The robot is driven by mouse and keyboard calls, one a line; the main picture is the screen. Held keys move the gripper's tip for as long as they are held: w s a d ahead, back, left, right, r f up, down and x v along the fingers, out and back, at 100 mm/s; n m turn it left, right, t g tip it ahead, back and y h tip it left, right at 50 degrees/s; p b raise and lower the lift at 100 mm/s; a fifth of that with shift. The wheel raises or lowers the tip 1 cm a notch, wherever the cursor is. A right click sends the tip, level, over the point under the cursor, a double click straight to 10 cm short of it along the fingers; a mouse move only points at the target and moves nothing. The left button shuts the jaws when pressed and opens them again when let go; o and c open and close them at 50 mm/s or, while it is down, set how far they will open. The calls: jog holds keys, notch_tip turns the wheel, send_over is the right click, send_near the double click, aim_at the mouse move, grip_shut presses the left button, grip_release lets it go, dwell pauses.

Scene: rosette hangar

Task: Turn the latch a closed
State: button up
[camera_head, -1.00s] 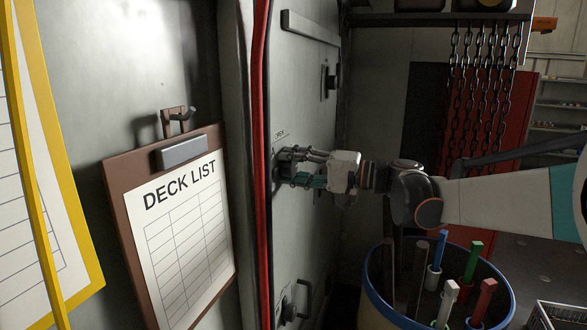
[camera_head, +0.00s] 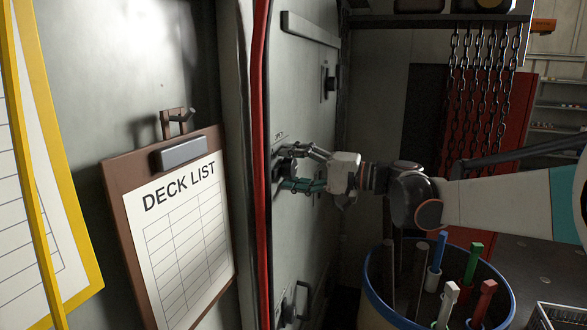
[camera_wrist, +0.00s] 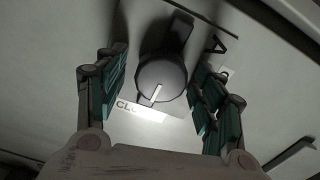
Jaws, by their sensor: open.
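The latch a is a dark round knob with a white pointer line (camera_wrist: 160,78) on a pale panel in the wrist view. Its pointer lies over a white label that begins "CL"; the rest of the label is partly covered. The letter A is printed to the right of the knob. My gripper (camera_wrist: 162,92) is open, with one green-padded finger on each side of the knob and a gap to both. In the head view my gripper (camera_head: 303,169) reaches the grey door panel, and the knob (camera_head: 283,168) shows between its fingers.
Another dark latch (camera_head: 329,83) is higher on the panel and one (camera_head: 290,303) is lower. A brown clipboard (camera_head: 122,205) reading "DECK LIST" hangs at left. A blue-rimmed bin (camera_head: 372,297) with coloured sticks stands below my arm. Chains (camera_head: 485,90) hang behind.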

jog(key=shift+d, duration=0.1)
jog(key=v, duration=1.1)
jog(key=shift+s+d, duration=0.15)
jog(key=shift+d, duration=0.25)
